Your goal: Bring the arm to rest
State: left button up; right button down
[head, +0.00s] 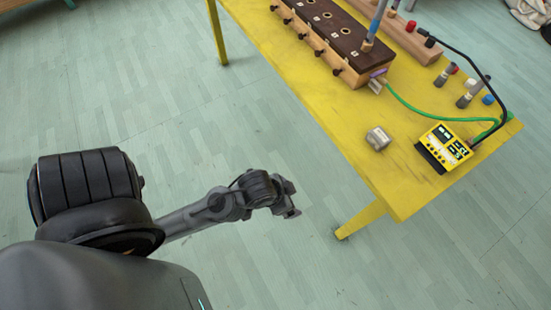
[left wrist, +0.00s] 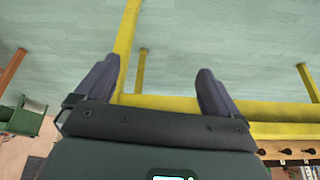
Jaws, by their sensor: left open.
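My left arm reaches in from the left of the head view, and its gripper (head: 292,205) hangs over the floor, left of the yellow table (head: 385,180) and apart from it. In the left wrist view the two dark fingers of my left gripper (left wrist: 158,85) stand wide apart with nothing between them. Beyond them show the floor and yellow table parts. My right gripper is in neither view.
On the table are a wooden box with a dark top (head: 325,30), a small metallic block (head: 378,138), a yellow device (head: 444,147) with black and green cables, and several small cylinders. A table leg (head: 360,219) stands right of my gripper. The floor (head: 130,90) around the arm is clear.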

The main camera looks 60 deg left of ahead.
pick_arm(q)
jog(key=s, duration=0.2)
jog(key=s+g, duration=0.1)
jog(key=shift+s+a+f, duration=0.1)
jog(key=shift+s+a, duration=0.05)
jog(key=shift+s, duration=0.25)
notch_tip(320, 180, up, 46)
jog(key=p, duration=4.5)
jog(key=shift+f+p, duration=0.2)
jog(key=shift+p, duration=0.1)
jog(key=shift+f, duration=0.1)
